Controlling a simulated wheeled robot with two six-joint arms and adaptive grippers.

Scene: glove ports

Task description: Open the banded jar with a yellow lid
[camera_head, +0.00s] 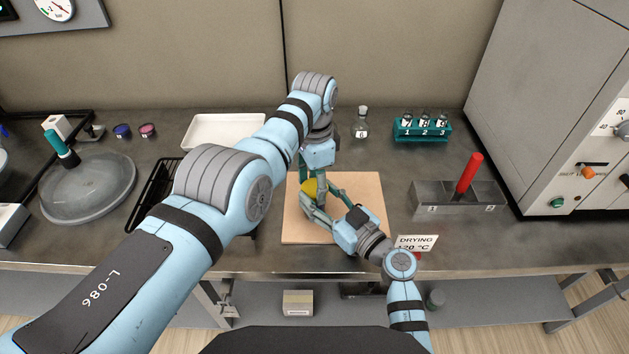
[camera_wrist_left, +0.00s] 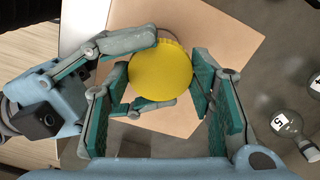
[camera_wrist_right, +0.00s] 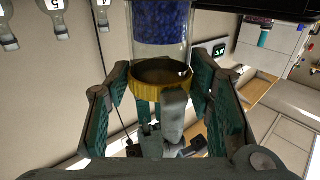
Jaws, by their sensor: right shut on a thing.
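The jar stands on the tan mat (camera_head: 366,190), mostly hidden by my grippers in the head view. Its yellow lid (camera_head: 309,187) is on; it fills the middle of the left wrist view (camera_wrist_left: 161,70). The right wrist view shows the jar inverted, with clear walls and a blue section (camera_wrist_right: 160,20) beyond the lid (camera_wrist_right: 148,91). My left gripper (camera_head: 316,182) is above the jar, fingers open on either side of the lid, with a gap at one side. My right gripper (camera_head: 324,203) reaches in from the front right and is shut on the jar.
A white tray (camera_head: 205,134) lies behind left, near a dark rack (camera_head: 150,202). A flask (camera_head: 360,125) and a teal vial rack (camera_head: 421,133) stand behind right.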

